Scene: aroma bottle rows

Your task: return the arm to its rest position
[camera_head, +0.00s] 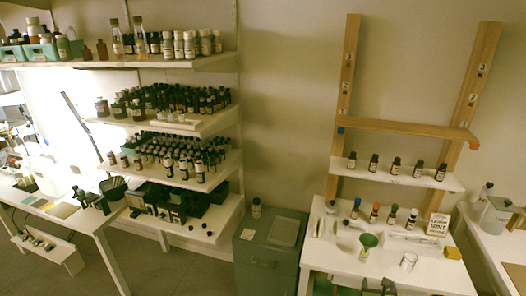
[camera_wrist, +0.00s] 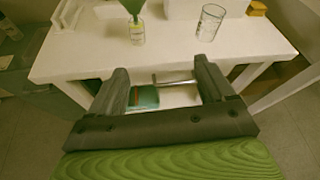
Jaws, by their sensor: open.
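My gripper (camera_wrist: 160,72) is open in the wrist view, with its two dark fingers apart and nothing between them. It is in front of the white table's front edge (camera_wrist: 85,62), apart from the things on the table. In the head view a dark part of my gripper (camera_head: 378,288) shows at the bottom edge, in front of the table (camera_head: 330,256). A green funnel (camera_head: 368,240) sits in a small bottle (camera_wrist: 137,34) near the table's front. A clear glass (camera_head: 408,262) stands to its right and also shows in the wrist view (camera_wrist: 210,22).
Several bottles with coloured caps (camera_head: 374,212), a label card (camera_head: 437,225) and a yellow block (camera_head: 453,253) are on the table. A small shelf (camera_head: 430,181) holds more bottles. A grey cabinet (camera_head: 262,262) stands left of the table. Floor (camera_head: 150,270) further left looks clear.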

